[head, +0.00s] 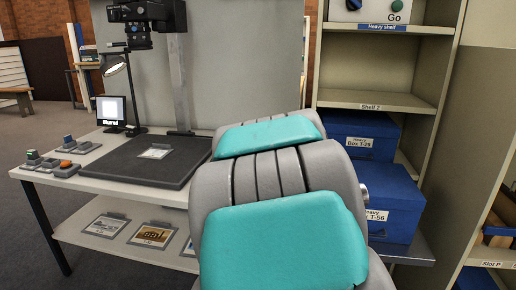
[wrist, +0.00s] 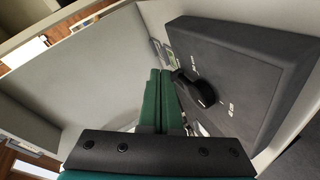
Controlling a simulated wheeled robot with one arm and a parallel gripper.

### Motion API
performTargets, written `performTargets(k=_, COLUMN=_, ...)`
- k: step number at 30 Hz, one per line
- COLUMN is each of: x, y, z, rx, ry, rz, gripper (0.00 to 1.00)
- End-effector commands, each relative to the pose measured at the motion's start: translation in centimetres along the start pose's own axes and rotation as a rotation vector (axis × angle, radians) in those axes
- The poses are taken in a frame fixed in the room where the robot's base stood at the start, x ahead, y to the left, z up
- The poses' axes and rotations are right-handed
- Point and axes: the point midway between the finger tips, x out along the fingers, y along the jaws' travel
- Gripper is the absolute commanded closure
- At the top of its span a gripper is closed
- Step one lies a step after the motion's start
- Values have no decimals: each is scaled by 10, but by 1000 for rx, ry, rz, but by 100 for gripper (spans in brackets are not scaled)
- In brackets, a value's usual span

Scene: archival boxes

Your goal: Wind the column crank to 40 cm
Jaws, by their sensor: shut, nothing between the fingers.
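The column crank appears as a black knob (wrist: 203,92) with an arm in the wrist view, on a dark grey panel (wrist: 250,65). Small white marks and lettering surround it; they are too small to read surely. My gripper (wrist: 160,72) has its green fingers shut and empty, just left of the crank; I cannot tell if they touch it. In the head view the copy stand's column (head: 178,85) rises behind the dark baseboard (head: 115,158) and carries a black camera (head: 147,12). My arm hides the gripper and crank there.
A small screen reading "Blurred" (head: 111,110) and a lamp (head: 114,65) stand at the table's left. Button boxes (head: 66,169) sit at its left edge. A sheet (head: 155,152) lies on the baseboard. A shelf with blue boxes (head: 372,190) stands at right.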

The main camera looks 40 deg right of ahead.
Motion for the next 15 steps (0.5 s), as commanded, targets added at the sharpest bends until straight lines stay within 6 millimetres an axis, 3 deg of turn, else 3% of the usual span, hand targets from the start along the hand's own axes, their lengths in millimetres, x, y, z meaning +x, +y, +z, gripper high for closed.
performTargets(k=3, x=24, y=34, z=5, rx=-121, ry=79, rz=78, gripper=100)
performTargets(k=7, x=46, y=56, z=7, rx=-274, ry=198, rz=136, gripper=100)
performTargets(k=11, x=61, y=62, z=12, rx=-412, ry=328, rz=163, gripper=100)
performTargets(k=15, x=67, y=54, z=24, rx=-531, ry=481, rz=164, gripper=100)
